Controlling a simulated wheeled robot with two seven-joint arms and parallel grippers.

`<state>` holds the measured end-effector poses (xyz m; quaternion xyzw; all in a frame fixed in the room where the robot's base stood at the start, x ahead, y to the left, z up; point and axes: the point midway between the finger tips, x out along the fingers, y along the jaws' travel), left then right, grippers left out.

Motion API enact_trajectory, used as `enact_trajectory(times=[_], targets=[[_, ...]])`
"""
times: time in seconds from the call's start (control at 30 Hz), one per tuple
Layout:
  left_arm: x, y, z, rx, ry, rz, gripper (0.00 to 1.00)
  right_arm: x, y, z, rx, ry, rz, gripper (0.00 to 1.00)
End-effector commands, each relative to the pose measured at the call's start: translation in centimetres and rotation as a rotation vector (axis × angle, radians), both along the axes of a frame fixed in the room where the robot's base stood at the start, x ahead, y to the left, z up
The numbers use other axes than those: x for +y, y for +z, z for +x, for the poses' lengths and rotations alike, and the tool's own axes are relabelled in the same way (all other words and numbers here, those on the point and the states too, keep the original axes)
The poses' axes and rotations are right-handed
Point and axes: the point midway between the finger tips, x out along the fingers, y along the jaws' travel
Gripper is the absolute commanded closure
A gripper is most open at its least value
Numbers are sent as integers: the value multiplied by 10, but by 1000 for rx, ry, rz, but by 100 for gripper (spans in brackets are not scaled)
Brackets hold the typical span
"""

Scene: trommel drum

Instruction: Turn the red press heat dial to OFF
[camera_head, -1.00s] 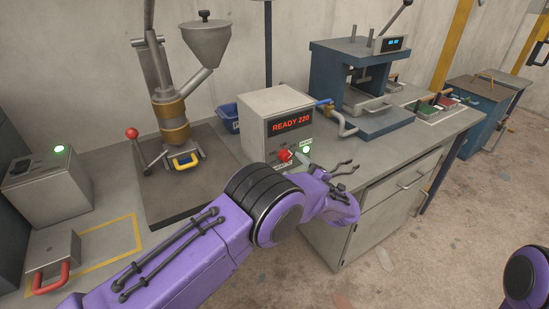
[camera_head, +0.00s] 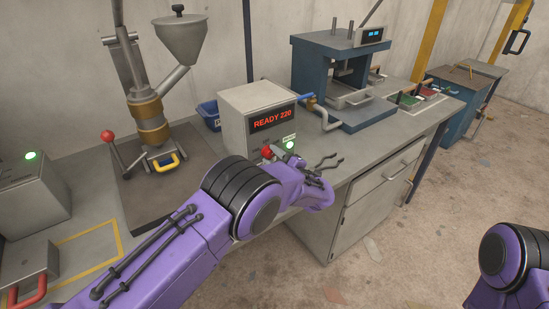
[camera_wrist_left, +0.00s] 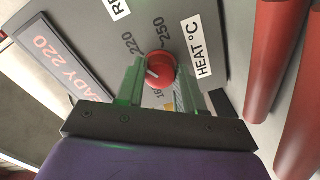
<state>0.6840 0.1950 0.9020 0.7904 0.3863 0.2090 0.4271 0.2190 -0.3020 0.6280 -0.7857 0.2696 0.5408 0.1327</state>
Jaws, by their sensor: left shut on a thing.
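The red heat dial (camera_wrist_left: 161,70) sits on the grey controller face in the left wrist view, beside a "HEAT °C" label (camera_wrist_left: 196,47). Its white mark faces left in that view, below the printed 220. The green fingers of my left gripper (camera_wrist_left: 161,78) are shut on the dial, one on each side. In the head view the red dial (camera_head: 267,152) shows on the front of the control box (camera_head: 245,110), partly hidden by my left arm. The box display (camera_head: 272,119) reads READY 220. My right gripper is out of view.
A green lamp (camera_head: 290,145) glows beside the dial. A blue press (camera_head: 305,70) stands right of the box, and a hopper machine (camera_head: 150,120) with a red-knobbed lever stands left. Two red cylinders (camera_wrist_left: 272,60) are close on the right in the wrist view.

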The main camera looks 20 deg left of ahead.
Motion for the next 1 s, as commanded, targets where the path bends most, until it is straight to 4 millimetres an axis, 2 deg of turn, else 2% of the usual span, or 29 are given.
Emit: enact_trajectory(times=[0.37, 1.0], targets=[[0, -4, 0, -165, 1, -129, 93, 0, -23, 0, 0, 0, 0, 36], [-1, -5, 0, -643, 1, -503, 93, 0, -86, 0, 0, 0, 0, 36]])
